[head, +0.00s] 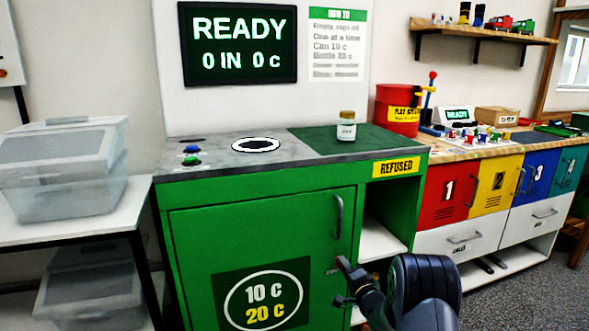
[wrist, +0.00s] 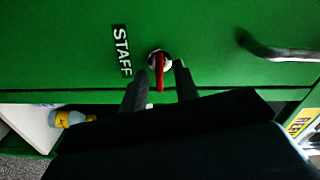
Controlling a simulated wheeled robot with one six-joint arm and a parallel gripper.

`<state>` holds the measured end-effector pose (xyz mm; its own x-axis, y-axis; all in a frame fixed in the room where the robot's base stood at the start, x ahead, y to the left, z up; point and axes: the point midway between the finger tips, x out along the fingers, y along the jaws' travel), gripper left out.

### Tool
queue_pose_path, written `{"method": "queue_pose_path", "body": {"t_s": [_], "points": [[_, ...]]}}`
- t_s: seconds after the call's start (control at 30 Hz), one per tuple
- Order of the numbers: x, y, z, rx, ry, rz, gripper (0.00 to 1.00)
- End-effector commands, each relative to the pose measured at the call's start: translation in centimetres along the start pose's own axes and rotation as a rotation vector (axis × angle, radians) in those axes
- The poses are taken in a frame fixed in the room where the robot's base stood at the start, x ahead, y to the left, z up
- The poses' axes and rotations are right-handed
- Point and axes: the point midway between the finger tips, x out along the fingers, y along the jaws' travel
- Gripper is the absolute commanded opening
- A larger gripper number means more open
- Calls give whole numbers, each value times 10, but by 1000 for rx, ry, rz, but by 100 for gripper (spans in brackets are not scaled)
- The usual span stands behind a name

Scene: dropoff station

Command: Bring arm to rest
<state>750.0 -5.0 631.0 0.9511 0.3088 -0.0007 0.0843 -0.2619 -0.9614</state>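My gripper (head: 348,284) is low in front of the green machine's cabinet door (head: 190,255), near the door's right edge. In the wrist view my gripper (wrist: 161,70) has its two dark fingers apart, on either side of a red key (wrist: 159,77) in a round lock. There seem to be gaps between the key and the fingers. A STAFF label (wrist: 122,50) is beside the lock. The door looks shut, with its metal handle (head: 338,218) above my gripper.
The open REFUSED bay (head: 380,242) is right of the door; a yellow-and-blue item (wrist: 70,118) lies there. A jar (head: 346,130) stands on the counter. Clear bins (head: 60,170) are left, coloured lockers (head: 450,190) right. Grey floor (head: 510,300) shows at lower right.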

Motion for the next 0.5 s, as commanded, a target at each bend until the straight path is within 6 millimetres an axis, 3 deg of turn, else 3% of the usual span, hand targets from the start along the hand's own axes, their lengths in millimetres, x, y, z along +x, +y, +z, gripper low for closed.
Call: {"method": "queue_pose_path", "body": {"t_s": [0.5], "points": [[0, -1, 1, -435, 0, -1, 29]]}}
